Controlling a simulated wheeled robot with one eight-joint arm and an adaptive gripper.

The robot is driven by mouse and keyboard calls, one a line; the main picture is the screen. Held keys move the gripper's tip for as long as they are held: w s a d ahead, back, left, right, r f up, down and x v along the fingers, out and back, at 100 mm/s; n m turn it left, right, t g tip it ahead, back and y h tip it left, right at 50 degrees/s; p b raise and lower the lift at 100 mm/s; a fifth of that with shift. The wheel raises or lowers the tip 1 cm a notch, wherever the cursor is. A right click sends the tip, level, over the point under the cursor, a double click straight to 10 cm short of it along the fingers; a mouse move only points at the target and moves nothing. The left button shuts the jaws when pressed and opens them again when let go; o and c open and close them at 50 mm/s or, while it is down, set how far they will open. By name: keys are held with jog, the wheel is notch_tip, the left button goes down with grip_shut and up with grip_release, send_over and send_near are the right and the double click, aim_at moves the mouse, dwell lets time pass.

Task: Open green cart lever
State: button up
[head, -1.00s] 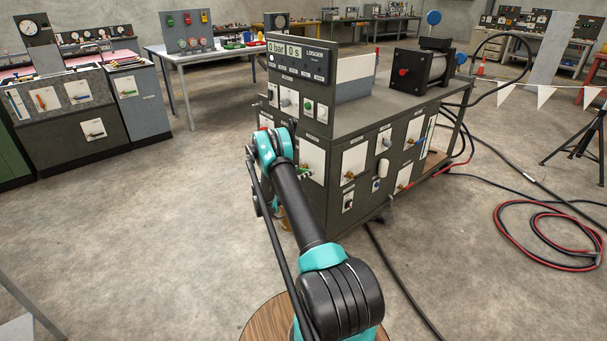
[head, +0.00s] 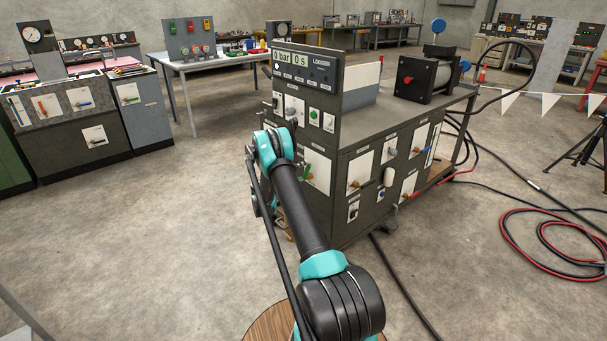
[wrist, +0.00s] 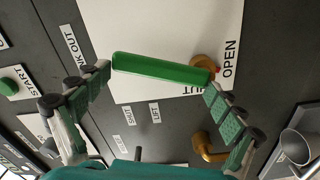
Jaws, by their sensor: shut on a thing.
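The green lever (wrist: 160,68) is a straight green bar lying across the upper middle of the wrist view, over a white plate (wrist: 130,25). Its right end meets a brass pivot (wrist: 205,64) near the OPEN label (wrist: 229,58). Another label by the pivot is partly hidden. My gripper (wrist: 158,82) has one padded finger at each end of the bar and is shut on it. In the head view the green lever (head: 306,172) shows on the cart's near panel, just right of my wrist. My fingers are mostly hidden there behind the arm.
The dark cart (head: 400,120) carries other valve handles and buttons on its sides. A second brass fitting (wrist: 208,146) and a grey cup-shaped part (wrist: 298,146) lie close to my right finger.

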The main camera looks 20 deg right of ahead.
jog(key=shift+w+a+n, duration=0.2)
jog(key=shift+w+n, duration=0.3)
jog(key=shift+n, duration=0.5)
jog(key=o, duration=1.3)
jog(key=shift+o, duration=0.2)
jog(key=v, duration=1.2)
